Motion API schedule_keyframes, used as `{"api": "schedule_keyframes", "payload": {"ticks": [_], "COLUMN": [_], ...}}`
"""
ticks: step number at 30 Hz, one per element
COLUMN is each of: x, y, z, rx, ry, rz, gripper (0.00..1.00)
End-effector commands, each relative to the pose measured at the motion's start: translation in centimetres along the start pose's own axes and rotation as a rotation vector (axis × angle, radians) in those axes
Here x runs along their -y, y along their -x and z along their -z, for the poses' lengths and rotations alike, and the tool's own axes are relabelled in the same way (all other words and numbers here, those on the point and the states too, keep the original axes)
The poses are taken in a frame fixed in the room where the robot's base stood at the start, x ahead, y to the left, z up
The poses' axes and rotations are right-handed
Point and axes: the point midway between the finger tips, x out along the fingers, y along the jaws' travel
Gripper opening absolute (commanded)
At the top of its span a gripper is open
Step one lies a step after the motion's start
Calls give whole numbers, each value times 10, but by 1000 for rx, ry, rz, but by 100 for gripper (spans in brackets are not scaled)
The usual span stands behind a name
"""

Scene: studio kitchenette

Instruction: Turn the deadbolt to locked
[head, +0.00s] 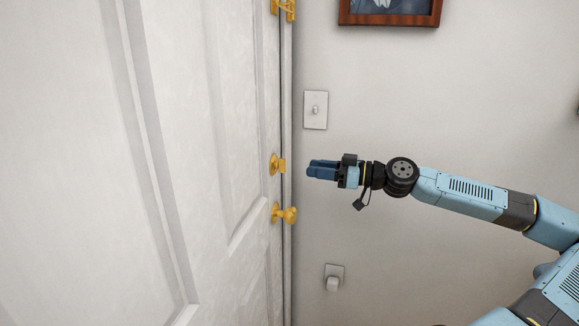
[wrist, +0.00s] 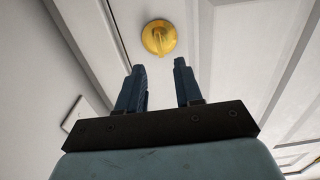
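In the wrist view the deadbolt (wrist: 158,37) shows as a round gold plate with a raised turn piece, ahead of the fingertips. My gripper (head: 310,169) is just right of the deadbolt in the head view, apart from it. In the wrist view my gripper (wrist: 160,68) has its two blue fingers spread, with nothing between them. Whether the bolt is thrown cannot be seen.
A light switch (head: 315,110) is on the wall above my gripper. A wall outlet with a plug (head: 333,278) is lower down. A framed picture (head: 390,12) hangs above. The space around my gripper is clear.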

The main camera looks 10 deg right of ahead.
Motion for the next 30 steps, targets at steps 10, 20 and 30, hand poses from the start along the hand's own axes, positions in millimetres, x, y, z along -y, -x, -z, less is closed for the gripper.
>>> {"api": "schedule_keyframes", "payload": {"ticks": [10,20,30], "x": [1,0,0], "y": [-56,-83,-86], "z": [0,0,0], "rx": [1,1,0], "ry": [0,-1,0], "rz": [3,1,0], "gripper": [35,35,35]}}
